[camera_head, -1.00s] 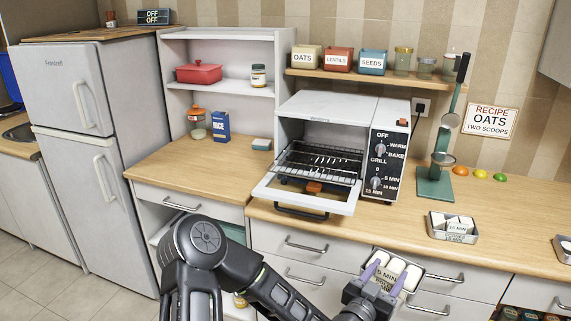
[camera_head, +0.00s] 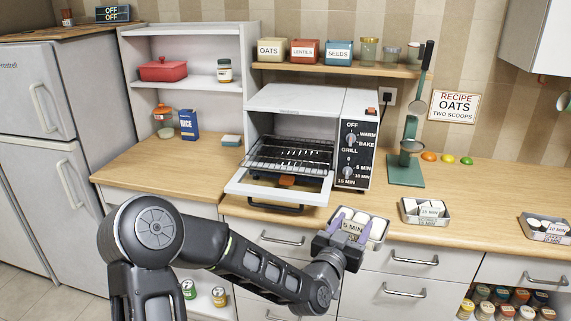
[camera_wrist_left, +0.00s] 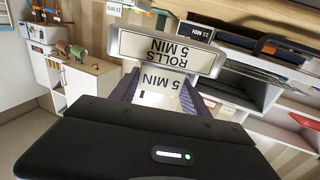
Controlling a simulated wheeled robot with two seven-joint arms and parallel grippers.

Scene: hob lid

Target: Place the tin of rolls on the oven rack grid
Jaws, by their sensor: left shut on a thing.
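The tin of rolls (camera_head: 373,231), a metal tin with pale rolls and a 5 MIN label, is held in front of the counter. Its label reads ROLLS 5 MIN in the left wrist view (camera_wrist_left: 165,48). My left gripper (camera_head: 349,220) is shut on the tin; its purple fingers (camera_wrist_left: 160,90) grip the near side. The oven rack grid (camera_head: 290,153) sits in the opening of the white toaster oven (camera_head: 299,100), up and left of the tin. The oven door (camera_head: 255,190) is folded down. My right gripper is not in view.
Two similar tins, a 15 MIN one (camera_head: 408,216) and a 10 MIN one (camera_head: 540,238), stand on the counter to the right. A green scoop stand (camera_head: 406,172) is right of the oven. The counter (camera_head: 170,165) left of the oven is mostly clear.

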